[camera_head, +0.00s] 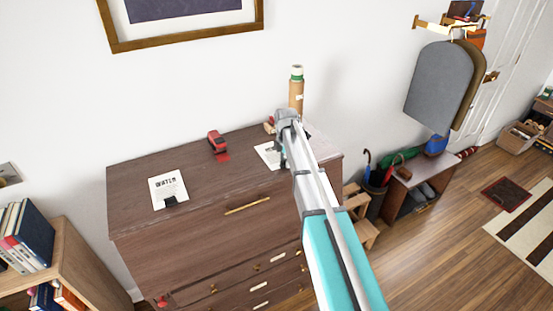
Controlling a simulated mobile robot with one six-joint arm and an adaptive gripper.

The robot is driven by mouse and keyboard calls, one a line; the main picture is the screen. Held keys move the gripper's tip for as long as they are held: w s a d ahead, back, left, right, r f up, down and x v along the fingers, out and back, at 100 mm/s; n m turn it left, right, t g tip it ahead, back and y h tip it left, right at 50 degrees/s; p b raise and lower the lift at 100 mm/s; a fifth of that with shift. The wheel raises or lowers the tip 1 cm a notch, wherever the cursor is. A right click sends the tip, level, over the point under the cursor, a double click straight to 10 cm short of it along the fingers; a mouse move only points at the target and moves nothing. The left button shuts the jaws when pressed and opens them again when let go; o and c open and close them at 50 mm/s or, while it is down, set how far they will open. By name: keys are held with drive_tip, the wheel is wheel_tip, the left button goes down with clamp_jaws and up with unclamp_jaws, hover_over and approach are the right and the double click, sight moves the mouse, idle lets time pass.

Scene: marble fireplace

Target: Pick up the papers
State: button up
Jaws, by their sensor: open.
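A white paper with dark print and a black clip (168,188) lies on the left part of the brown dresser top. A second white paper (267,154) lies farther right on the dresser, partly hidden by my arm. My gripper (283,150) is above the right part of the dresser, close to the second paper in the picture. It is open, and I see nothing held in it. My arm hides part of its fingers and the dresser's right side. I cannot tell whether the fingers touch the paper.
The dresser (130,205) stands against the wall. A red tape measure (217,141) sits between the papers, and a cardboard tube (296,95) stands upright behind my gripper. A wooden bookshelf (75,255) is at left. A bench (425,170) and an umbrella stand (375,195) are at right.

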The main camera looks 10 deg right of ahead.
idle(0.4)
clamp_jaws()
